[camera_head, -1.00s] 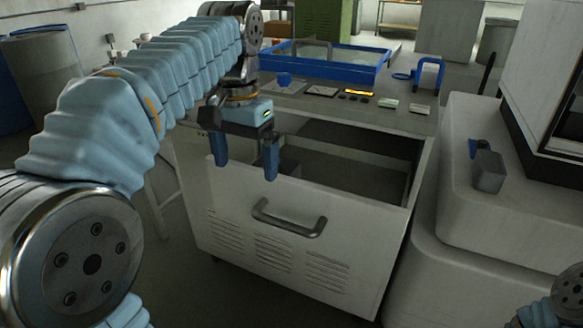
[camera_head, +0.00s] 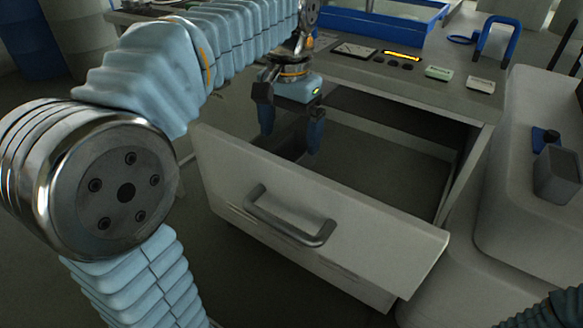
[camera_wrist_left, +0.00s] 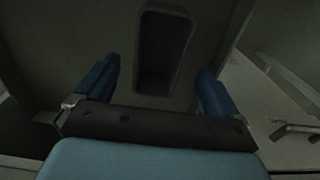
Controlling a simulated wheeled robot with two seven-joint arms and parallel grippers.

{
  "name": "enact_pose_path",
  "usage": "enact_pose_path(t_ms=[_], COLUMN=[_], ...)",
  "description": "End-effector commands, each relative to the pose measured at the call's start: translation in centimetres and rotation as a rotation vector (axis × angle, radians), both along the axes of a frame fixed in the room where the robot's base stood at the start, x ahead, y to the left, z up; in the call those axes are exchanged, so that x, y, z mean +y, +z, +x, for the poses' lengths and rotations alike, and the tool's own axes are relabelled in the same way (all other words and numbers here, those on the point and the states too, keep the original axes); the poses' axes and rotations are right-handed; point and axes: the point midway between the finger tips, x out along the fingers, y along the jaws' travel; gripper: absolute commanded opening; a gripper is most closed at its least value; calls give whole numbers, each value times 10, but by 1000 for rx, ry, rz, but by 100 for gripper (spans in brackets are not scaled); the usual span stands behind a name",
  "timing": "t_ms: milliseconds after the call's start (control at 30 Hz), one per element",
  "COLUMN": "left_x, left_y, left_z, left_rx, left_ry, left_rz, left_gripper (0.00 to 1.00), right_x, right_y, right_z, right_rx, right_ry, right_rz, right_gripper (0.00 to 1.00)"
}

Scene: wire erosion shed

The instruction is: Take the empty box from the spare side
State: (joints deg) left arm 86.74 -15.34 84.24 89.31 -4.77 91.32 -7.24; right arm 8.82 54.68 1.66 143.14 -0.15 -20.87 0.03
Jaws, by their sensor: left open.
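The open drawer (camera_head: 330,205) with a grey bar handle extends from the cabinet in the head view. A small dark open-topped box (camera_wrist_left: 165,45) is in it at the left, and shows no contents in the wrist view, though its inside is dim. In the head view the box (camera_head: 292,147) is partly hidden behind my left gripper (camera_head: 290,140). My left gripper is open and points down over the drawer's left part. In the wrist view the box lies beyond and between the parted blue fingers (camera_wrist_left: 158,72), with no contact visible. My right gripper is out of view.
The worktop (camera_head: 400,85) above the drawer holds a blue-rimmed tray (camera_head: 385,25), small blocks and a blue arch (camera_head: 497,40). The drawer's middle and right look empty.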

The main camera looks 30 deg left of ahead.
Motion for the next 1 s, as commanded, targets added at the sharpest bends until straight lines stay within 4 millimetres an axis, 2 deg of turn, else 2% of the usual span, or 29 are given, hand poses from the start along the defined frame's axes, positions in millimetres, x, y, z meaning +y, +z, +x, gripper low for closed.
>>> enact_pose_path(t_ms=[167,433,733,1000], left_x=[0,-2,-2,-2], left_y=[-15,-56,-62,-62], left_z=[0,0,0,0], left_rx=[1,2,0,0], left_ry=[0,1,1,1], left_rz=[0,0,0,0], left_gripper=[96,96,96,56], right_x=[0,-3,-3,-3], right_y=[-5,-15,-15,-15], right_z=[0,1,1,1], right_rx=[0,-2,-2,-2], right_ry=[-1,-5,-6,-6], right_rz=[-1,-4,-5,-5], right_gripper=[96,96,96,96])
